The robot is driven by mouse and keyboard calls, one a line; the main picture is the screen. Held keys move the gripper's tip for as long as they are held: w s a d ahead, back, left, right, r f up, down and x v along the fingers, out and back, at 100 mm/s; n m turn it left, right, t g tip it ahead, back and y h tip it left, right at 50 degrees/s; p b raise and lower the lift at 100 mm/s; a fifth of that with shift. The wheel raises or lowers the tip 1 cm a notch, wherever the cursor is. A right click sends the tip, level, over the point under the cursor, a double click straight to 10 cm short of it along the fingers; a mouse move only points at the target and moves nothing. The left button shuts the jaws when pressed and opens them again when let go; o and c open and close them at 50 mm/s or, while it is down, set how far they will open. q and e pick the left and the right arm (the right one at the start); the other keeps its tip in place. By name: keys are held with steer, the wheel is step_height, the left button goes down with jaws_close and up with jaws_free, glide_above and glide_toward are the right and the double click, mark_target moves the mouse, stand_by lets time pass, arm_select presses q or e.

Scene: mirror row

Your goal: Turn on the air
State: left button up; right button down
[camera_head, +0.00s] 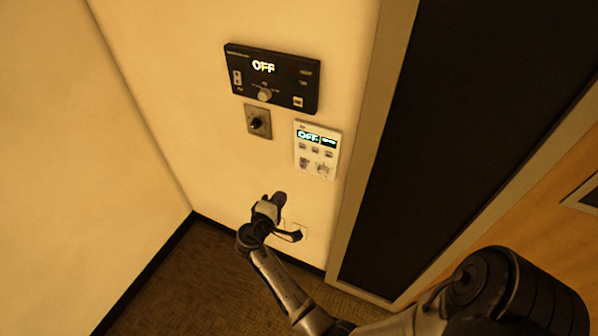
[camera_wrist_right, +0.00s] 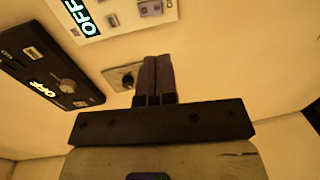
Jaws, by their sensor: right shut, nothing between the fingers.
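A black wall panel (camera_head: 272,78) with a lit "OFF" display, a round knob and small switches is mounted on the cream wall. Below it is a small metal plate with a dark knob (camera_head: 258,121). To the right is a white control panel (camera_head: 317,149) with lit "OFF" displays and several buttons. My right gripper (camera_head: 280,197) is shut and empty, below the panels and apart from them. In the right wrist view its closed fingers (camera_wrist_right: 157,75) overlap the small knob plate (camera_wrist_right: 122,77); the black panel (camera_wrist_right: 52,75) and white panel (camera_wrist_right: 115,12) show beyond. My left gripper is not in view.
A dark door or opening (camera_head: 450,130) with a grey frame stands right of the panels. Another wall meets this one at the left, above a brown floor (camera_head: 170,285).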

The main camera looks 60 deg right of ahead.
steer(key=d+p, duration=0.1)
steer(key=d, duration=0.3)
steer(key=w+d+f+p, duration=0.1)
steer(key=d, duration=0.4)
steer(key=d+p, duration=0.1)
steer(key=d, duration=0.3)
steer(key=shift+w+d+f+p, duration=0.15)
steer(key=shift+d+f+p, duration=0.1)
steer(key=shift+p, duration=0.15)
steer(key=shift+d+f+b, duration=0.2)
steer(key=shift+f+b, duration=0.25)
steer(key=shift+b, duration=0.65)
steer(key=shift+r, duration=0.35)
steer(key=shift+a, duration=0.15)
steer(key=b, duration=0.3)
glide_toward(302, 167)
steer(key=a+f, duration=0.2)
steer(key=a, duration=0.4)
steer(key=shift+s+f, duration=0.3)
steer(key=shift+f, duration=0.1)
